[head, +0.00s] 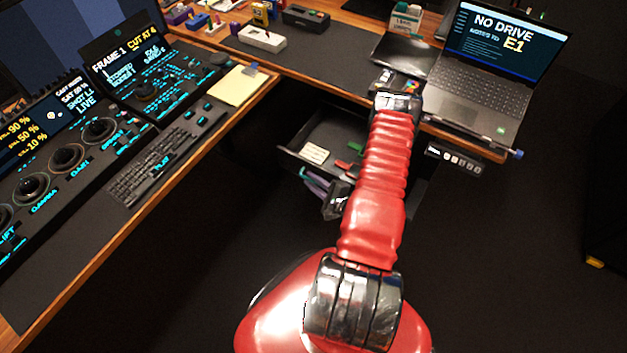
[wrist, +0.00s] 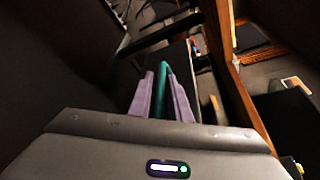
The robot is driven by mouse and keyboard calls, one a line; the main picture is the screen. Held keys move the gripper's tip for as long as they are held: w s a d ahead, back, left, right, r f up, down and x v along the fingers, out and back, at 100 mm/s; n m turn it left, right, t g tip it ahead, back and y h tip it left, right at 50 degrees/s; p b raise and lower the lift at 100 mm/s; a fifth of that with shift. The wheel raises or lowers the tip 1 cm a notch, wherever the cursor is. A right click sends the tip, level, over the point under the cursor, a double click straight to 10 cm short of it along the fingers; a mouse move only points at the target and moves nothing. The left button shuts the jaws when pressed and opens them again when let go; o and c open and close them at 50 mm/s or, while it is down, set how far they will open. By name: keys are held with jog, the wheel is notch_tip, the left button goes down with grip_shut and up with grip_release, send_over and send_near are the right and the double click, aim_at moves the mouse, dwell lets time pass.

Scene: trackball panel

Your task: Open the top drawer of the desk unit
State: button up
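The top drawer (head: 290,157) stands pulled out from the desk unit under the corner of the desk, and its inside shows in the head view. A pale note and small red and green items lie in it. My red arm crosses in front of its right side and hides part of the unit. My gripper (head: 314,184) is low beside the drawer's near front edge, with lilac fingers. In the wrist view the fingers (wrist: 163,92) are close together with a teal strip between them. I cannot tell whether they touch the drawer or its handle.
A laptop (head: 485,75) stands on the desk's right part, above a small button panel (head: 455,158). A keyboard (head: 155,165) and control consoles fill the left desk. Wooden desk edges (head: 232,122) border the drawer area.

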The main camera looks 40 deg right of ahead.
jog(key=shift+s, duration=0.1)
jog(key=v, duration=1.3)
jog(key=shift+s, duration=0.3)
dwell(0.6)
